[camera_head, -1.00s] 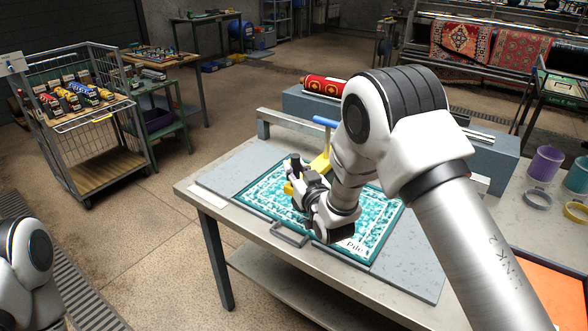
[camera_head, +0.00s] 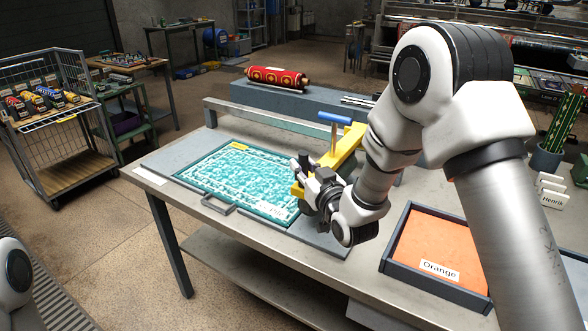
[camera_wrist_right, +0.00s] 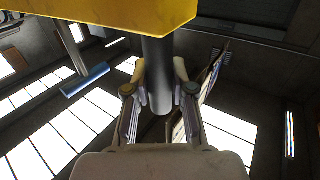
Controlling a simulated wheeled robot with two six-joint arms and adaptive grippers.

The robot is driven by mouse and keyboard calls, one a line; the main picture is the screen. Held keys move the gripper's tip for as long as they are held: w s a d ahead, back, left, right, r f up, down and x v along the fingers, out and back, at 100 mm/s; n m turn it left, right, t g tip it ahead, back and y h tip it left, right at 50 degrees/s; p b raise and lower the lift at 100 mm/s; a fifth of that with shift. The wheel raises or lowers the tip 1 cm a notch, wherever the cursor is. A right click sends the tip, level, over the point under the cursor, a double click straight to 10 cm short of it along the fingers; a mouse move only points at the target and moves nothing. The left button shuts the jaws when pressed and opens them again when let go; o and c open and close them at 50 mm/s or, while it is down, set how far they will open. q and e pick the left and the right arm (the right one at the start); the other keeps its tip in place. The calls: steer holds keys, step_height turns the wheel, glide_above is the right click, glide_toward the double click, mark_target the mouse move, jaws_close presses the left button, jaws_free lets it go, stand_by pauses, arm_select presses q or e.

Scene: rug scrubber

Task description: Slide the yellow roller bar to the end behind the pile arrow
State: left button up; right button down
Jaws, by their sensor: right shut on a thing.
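The yellow roller bar (camera_head: 346,150) lies across the bench at the right end of the teal rug (camera_head: 225,175), with a blue crossbar handle (camera_head: 335,117) standing up from it. My right gripper (camera_head: 308,174) is at the bar's near end. In the right wrist view, my right gripper (camera_wrist_right: 158,90) is shut on a dark grey post (camera_wrist_right: 158,65) by the yellow bar (camera_wrist_right: 110,14). A white label reading Pile (camera_head: 276,212) is at the rug's near right corner, partly hard to read. I cannot make out the arrow. My left gripper is out of view.
A grey rail (camera_head: 270,120) runs behind the rug. A rolled red rug (camera_head: 277,78) rests on the grey block beyond. A tray with an orange pad (camera_head: 437,247) sits to the right of my right gripper. A wire cart (camera_head: 55,120) stands at far left.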

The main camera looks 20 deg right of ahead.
steer(key=shift+s+d+f, duration=0.1)
steer(key=shift+s+d, duration=0.65)
steer(key=shift+s, duration=0.2)
steer(key=c, duration=1.3)
jaws_free()
steer(key=o, duration=0.3)
steer(key=shift+d, duration=0.1)
steer(key=shift+o, duration=0.2)
steer(key=shift+s+d, duration=0.1)
steer(key=shift+s, duration=0.05)
steer(key=s, duration=0.7)
steer(key=shift+s+d, duration=0.2)
steer(key=shift+d, duration=0.05)
